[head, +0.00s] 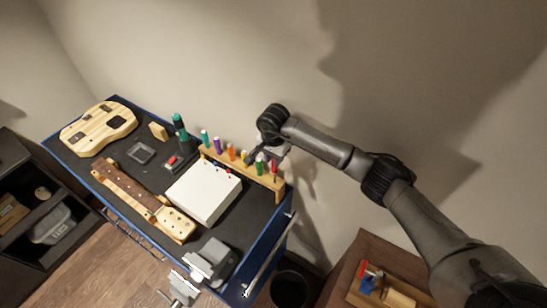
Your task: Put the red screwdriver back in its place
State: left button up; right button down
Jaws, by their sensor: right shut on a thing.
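The wooden screwdriver rack (212,155) stands along the back edge of the workbench, with a row of colored handles in it. The red screwdriver (273,167) is at the rack's right end, upright as far as I can tell. My right gripper (270,155) is over that end of the rack, shut, apparently on the red screwdriver. The gripper's wrist hides part of the fingers, and the screwdriver's shaft is too small to make out. My left gripper is not in view.
Green (259,163), orange (231,152) and purple (217,146) handles stand close by in the rack. A white box (203,192) lies in front. A guitar body (98,128) and neck (127,187) lie left. A grey vise (212,262) sits at the front corner.

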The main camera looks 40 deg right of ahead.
aim_at(273, 171)
jog(key=shift+f+b, duration=0.3)
jog(key=shift+f, duration=0.1)
jog(key=shift+f+b, duration=1.15)
jog(key=shift+f, duration=0.2)
jog(key=shift+f, duration=0.15)
jog(key=shift+f+b, duration=1.4)
jog(key=shift+b, duration=0.05)
jog(key=c, duration=0.9)
grip_release()
